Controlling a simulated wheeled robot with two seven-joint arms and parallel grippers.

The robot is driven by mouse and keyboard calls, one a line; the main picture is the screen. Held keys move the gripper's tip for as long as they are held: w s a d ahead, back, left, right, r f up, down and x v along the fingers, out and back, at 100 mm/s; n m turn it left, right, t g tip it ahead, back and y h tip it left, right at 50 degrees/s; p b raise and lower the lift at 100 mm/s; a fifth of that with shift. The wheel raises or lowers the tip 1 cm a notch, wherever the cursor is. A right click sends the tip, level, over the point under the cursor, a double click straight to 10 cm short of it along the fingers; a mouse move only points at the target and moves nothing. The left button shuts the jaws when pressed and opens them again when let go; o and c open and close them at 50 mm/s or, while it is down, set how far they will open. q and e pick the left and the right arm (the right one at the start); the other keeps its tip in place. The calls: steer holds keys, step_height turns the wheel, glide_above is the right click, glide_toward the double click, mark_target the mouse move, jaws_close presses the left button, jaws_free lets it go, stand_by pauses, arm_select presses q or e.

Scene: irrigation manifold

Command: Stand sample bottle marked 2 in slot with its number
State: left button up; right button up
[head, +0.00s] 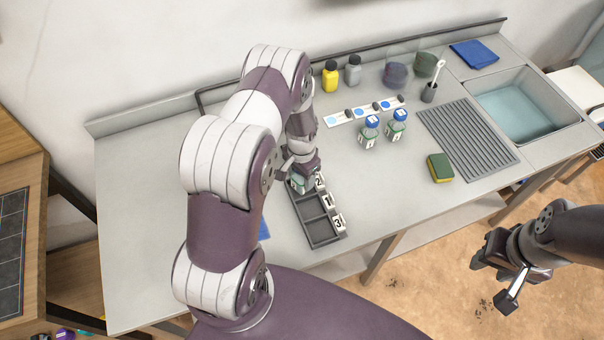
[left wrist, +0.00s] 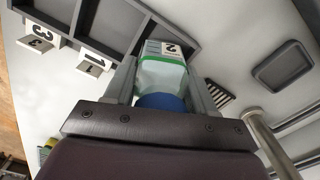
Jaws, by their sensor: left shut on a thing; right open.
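My left gripper (head: 303,172) is shut on the sample bottle marked 2, over the far end of the grey slotted rack (head: 323,234). In the left wrist view the bottle (left wrist: 162,72) has a blue cap, a green band and a white label with a 2, between the fingers. In the head view only a pale green bit of it (head: 297,185) shows. The number 2 tag (head: 319,180) stands beside that far slot; tags 1 (head: 327,201) and 3 (head: 338,222) follow nearer. I cannot tell whether the bottle's base touches the slot floor. My right gripper (head: 492,262) is open and empty, off the counter.
Two blue-capped bottles (head: 369,131) (head: 396,125) stand right of the rack. Behind them lie cards (head: 366,110). A yellow bottle (head: 330,76) and a grey bottle (head: 353,70) stand at the back. A sponge (head: 440,167), drain grooves (head: 467,139) and a sink (head: 520,105) are to the right.

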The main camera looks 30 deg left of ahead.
arm_select(q)
steer(key=shift+s+f, duration=0.15)
steer(key=shift+f, duration=0.25)
steer(key=shift+s+d, duration=0.1)
steer(key=shift+s, duration=0.05)
steer(key=shift+f, duration=0.3)
steer(key=o, duration=1.1)
steer(key=shift+w, duration=0.2)
steer(key=shift+s, duration=0.1)
arm_select(e)
steer(key=shift+s+r, duration=0.25)
steer(key=shift+s, duration=0.1)
